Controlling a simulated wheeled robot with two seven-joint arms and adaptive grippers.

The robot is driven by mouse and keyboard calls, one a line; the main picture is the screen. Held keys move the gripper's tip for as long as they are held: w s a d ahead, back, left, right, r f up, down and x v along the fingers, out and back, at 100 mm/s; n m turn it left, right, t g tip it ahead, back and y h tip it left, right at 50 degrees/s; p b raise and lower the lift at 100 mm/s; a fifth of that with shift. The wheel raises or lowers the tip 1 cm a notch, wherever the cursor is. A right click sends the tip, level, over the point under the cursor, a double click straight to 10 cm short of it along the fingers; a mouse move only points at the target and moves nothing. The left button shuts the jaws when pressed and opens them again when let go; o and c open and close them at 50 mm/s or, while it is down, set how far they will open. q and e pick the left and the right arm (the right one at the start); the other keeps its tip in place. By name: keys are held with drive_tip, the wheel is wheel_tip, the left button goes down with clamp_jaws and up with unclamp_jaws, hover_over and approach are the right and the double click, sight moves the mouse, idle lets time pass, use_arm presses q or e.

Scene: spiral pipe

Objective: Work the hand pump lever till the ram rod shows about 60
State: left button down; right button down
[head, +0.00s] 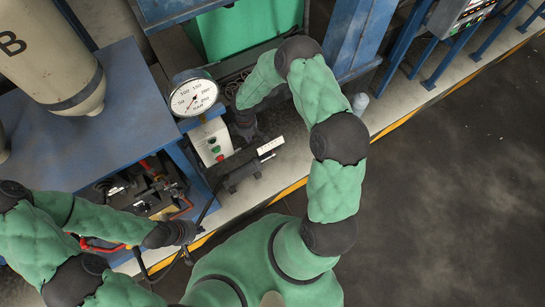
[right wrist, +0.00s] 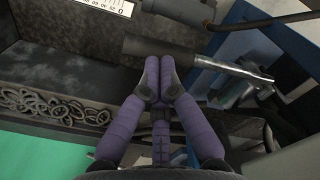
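The black lever grip (right wrist: 160,52) with its bare metal rod (right wrist: 235,68) lies across the right wrist view. My right gripper (right wrist: 156,65) has its purple fingers together, tips at the grip's lower edge; contact is unclear. In the head view my right gripper (head: 243,128) is a dark shape beside the pump. The white ram scale plate (head: 270,147) sits on a dark body; its edge shows in the right wrist view (right wrist: 105,5), but the rod's reading is too small to tell. My left gripper (head: 178,235) is dark and small beside a black hose; its fingers cannot be made out.
A round dial gauge (head: 194,97) stands by the blue table (head: 75,150); its needle points lower left. A white button box (head: 212,142) is below it. Open dark floor (head: 450,190) lies to the right.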

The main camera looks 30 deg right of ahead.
drive_tip(key=shift+f+b, duration=2.2)
drive_tip(key=shift+f, duration=0.6)
drive_tip(key=shift+r, duration=0.1)
wheel_tip(320, 180, up, 7)
drive_tip(key=p, duration=0.6)
drive_tip(key=shift+r, duration=0.15)
